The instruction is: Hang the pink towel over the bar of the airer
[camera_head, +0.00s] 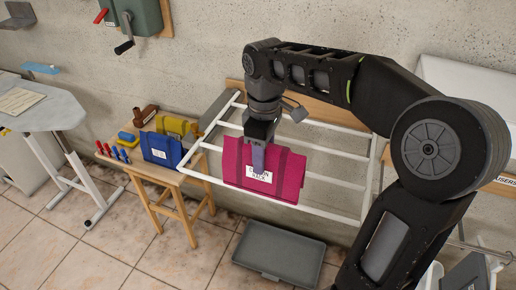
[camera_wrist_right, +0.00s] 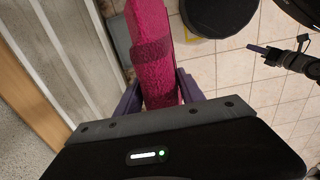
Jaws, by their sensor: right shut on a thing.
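The pink towel (camera_head: 288,178) is folded, with darker bands and a white label, and hangs down at the airer. My right gripper (camera_head: 258,158) is shut on its upper part; the right wrist view shows the towel (camera_wrist_right: 152,50) between the two purple fingers. The airer (camera_head: 328,149) is a white frame with several bars, standing out from the wall. The towel covers part of the bars, and I cannot tell whether it straddles one or hangs in front. What seems to be my left gripper (camera_wrist_right: 262,49) shows small in the right wrist view, its opening unclear.
A wooden table (camera_head: 165,172) at left holds a blue folded cloth (camera_head: 160,150), a yellow one (camera_head: 176,127) and several small tools. An ironing board (camera_head: 40,112) stands further left. A grey tray (camera_head: 279,252) lies on the floor below the airer. Tiled floor is clear at front left.

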